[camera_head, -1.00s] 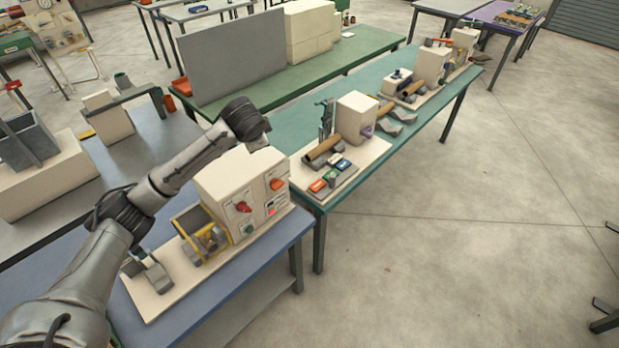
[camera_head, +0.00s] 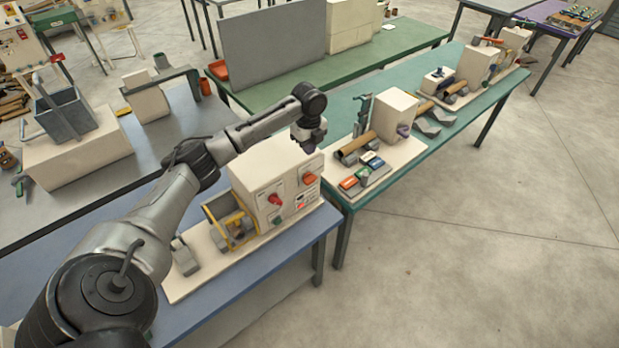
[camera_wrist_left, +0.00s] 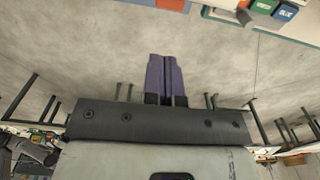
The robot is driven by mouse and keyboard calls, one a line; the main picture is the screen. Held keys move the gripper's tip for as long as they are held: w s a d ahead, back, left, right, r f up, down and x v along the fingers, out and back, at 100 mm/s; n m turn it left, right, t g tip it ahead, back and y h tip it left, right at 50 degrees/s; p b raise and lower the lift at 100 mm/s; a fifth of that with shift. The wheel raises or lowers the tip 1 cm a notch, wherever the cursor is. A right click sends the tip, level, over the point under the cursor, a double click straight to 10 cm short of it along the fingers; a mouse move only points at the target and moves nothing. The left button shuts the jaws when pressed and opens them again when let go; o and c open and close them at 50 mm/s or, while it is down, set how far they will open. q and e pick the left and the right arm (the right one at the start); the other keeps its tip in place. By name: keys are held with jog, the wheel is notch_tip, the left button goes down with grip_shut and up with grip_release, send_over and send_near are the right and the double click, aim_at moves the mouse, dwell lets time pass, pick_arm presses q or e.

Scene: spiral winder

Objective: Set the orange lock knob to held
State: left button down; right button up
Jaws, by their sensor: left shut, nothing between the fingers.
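The orange lock knob (camera_head: 310,179) is on the upper right of the front panel of a cream control box (camera_head: 262,182). Its exact setting is too small to read. A red knob (camera_head: 274,200) sits left of it and a green knob (camera_head: 277,220) lower down. My left gripper (camera_head: 309,146) is above the box's top right corner, higher than the orange knob and apart from it. In the left wrist view its purple fingers (camera_wrist_left: 166,78) are shut together with nothing between them. My right gripper is not in view.
The box stands on a cream base with a yellow-framed roller unit (camera_head: 230,222) on the blue table (camera_head: 240,270). The teal table (camera_head: 440,150) behind holds a similar box and colored blocks (camera_head: 362,174). Open floor lies to the right.

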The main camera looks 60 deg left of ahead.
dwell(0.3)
pick_arm(q)
jog(key=p, duration=0.1)
send_near(309, 182)
notch_tip(309, 182, down, 8)
jog(key=shift+d+r, duration=0.1)
jog(key=shift+r, duration=0.1)
dwell(0.3)
